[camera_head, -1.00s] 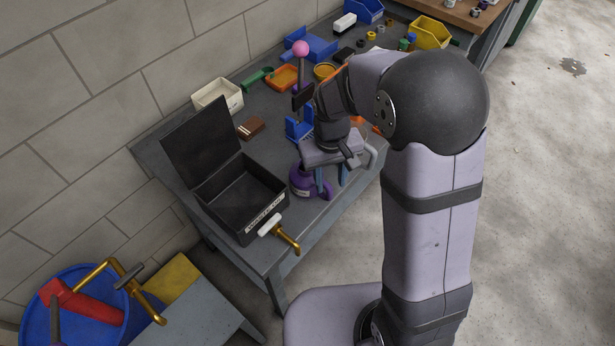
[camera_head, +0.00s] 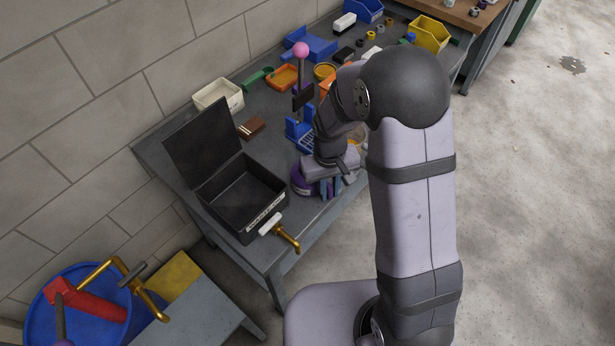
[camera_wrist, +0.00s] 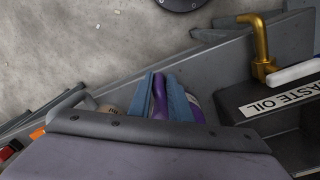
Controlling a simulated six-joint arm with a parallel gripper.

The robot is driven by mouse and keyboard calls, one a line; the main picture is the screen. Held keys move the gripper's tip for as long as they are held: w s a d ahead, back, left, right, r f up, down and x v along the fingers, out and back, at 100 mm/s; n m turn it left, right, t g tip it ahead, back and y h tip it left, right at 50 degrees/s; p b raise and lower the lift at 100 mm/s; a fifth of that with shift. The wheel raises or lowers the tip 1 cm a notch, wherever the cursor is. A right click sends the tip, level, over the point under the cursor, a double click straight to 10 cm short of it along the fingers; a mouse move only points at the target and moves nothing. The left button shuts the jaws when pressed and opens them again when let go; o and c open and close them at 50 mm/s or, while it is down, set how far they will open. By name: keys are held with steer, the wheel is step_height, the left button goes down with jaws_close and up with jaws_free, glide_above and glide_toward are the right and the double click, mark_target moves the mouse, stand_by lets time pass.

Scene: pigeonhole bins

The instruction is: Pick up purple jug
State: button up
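The purple jug (camera_head: 298,181) stands on the grey workbench, near its front edge, just right of the black case. My gripper (camera_head: 331,190) points down at the jug's right side and hides part of it. In the wrist view, the two blue fingers of my gripper (camera_wrist: 161,80) stand on either side of the jug's purple handle (camera_wrist: 158,98). The fingers look closed against the handle, with little or no gap. More of the jug shows to the right of the fingers. The jug appears upright and on the bench.
The open black case (camera_head: 245,200) labelled "WASTE OIL" stands close left of the jug, with a brass tap (camera_head: 287,240) in front. A blue holder with a pink-topped rod (camera_head: 301,50) stands behind. Several bins and small parts fill the far bench (camera_head: 335,215).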

jaws_close()
steer(key=shift+w+r, duration=0.15)
steer(key=shift+r, duration=0.3)
step_height(320, 180, up, 9)
steer(key=shift+r+b, duration=0.1)
steer(key=shift+b, duration=0.6)
steer(key=w+d+r+m, duration=0.2)
steer(key=w+d, duration=0.3)
steer(key=w, duration=0.3)
steer(key=shift+d+r, duration=0.25)
steer(key=shift+r, duration=0.1)
steer(key=shift+r, duration=0.15)
stand_by(1.9)
